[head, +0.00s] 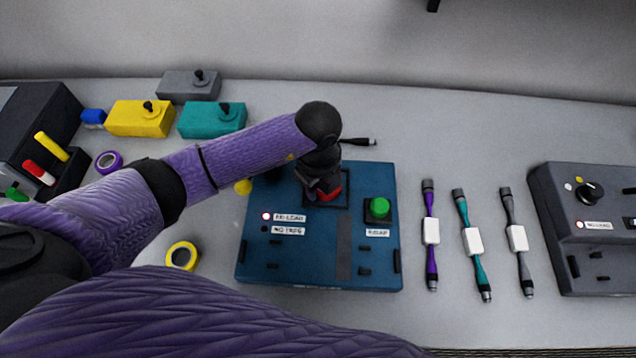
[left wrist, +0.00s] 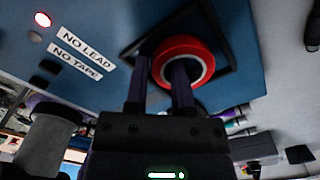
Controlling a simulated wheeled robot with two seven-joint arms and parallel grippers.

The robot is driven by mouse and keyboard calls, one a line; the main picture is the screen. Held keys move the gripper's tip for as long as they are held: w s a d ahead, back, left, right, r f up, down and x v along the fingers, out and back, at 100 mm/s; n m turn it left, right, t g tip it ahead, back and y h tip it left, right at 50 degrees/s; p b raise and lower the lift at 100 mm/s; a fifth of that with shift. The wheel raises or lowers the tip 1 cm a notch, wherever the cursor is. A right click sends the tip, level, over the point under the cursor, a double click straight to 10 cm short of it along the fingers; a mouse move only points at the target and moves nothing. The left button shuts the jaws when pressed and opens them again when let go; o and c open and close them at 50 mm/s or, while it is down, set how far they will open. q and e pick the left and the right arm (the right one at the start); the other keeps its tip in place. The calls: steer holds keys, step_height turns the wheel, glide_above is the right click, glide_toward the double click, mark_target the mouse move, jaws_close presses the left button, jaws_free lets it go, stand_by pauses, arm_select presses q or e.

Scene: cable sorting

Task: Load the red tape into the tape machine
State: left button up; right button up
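The blue tape machine (head: 305,257) lies mid-table with a green button, a lit lamp and labels; the left wrist view shows "NO LEAD" and "NO TAPE" labels. The red tape (left wrist: 183,62) is a ring at the square recess of this machine; only a sliver of the tape (head: 331,194) shows in the head view. My left gripper (left wrist: 163,65) points down at the recess. Its fingers are apart, one beside the tape and one overlapping it. I cannot tell whether they grip it, or whether the tape is fully seated. My right gripper is not in view.
A yellow tape roll (head: 182,256) and a purple roll (head: 109,161) lie to the left. Yellow (head: 128,120), teal (head: 205,122) and grey boxes stand behind. Three cables (head: 474,243) lie to the right, beside a dark grey machine (head: 561,210). A black rack stands far left.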

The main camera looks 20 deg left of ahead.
mark_target(319, 190)
arm_select(q)
step_height(319, 190, up, 12)
steer(key=p, duration=0.2)
steer(key=shift+p, duration=0.4)
